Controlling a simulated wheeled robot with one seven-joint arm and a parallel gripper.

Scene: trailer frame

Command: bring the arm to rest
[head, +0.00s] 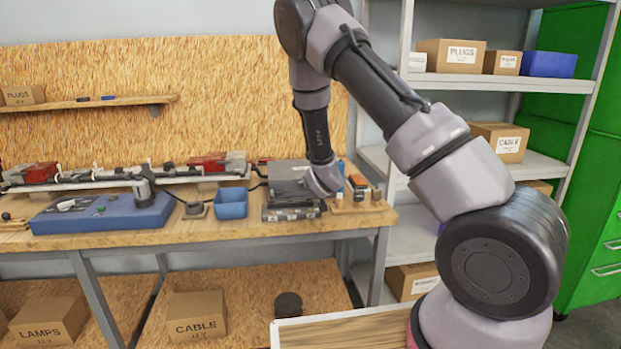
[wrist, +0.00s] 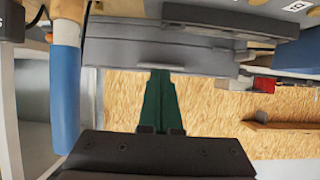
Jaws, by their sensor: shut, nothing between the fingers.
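My arm reaches from the right of the head view, up and over, then down to the right part of the workbench (head: 240,232). Its wrist hangs beside a grey case (head: 288,178) on the bench. My gripper (wrist: 158,76) shows in the wrist view as dark green fingers, closed together with nothing between them. The grey case also shows in the wrist view (wrist: 195,52), just beyond the fingertips; I cannot tell whether they touch it. In the head view the fingers cannot be made out.
A blue bin (head: 231,203) and a blue board (head: 103,214) stand left on the bench. A small wooden holder (head: 357,203) with bottles is close at the wrist's right. A shelf rack (head: 500,82) with boxes stands behind my arm. A blue cylinder (wrist: 65,95) is near in the wrist view.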

